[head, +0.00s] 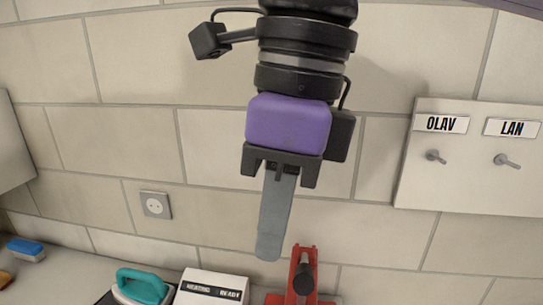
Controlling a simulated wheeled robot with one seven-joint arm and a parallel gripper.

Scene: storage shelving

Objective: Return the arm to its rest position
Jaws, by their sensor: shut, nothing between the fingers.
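My gripper (269,248) hangs from the top middle of the head view, with a purple body and grey fingers pointing down. The fingers are pressed together, with nothing held between them. The tips are in front of the tiled wall, just above and left of a red stand with a dark part (304,278) in the picture. How far the tips are from that stand in depth I cannot tell.
A white board with hooks labelled OLAV and LAN (470,160) is on the right wall. Along the bottom are a white box reading HEATING and READY (212,287), a teal-handled iron (142,287) and a blue brush (27,249). A wall socket (156,204) is at left.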

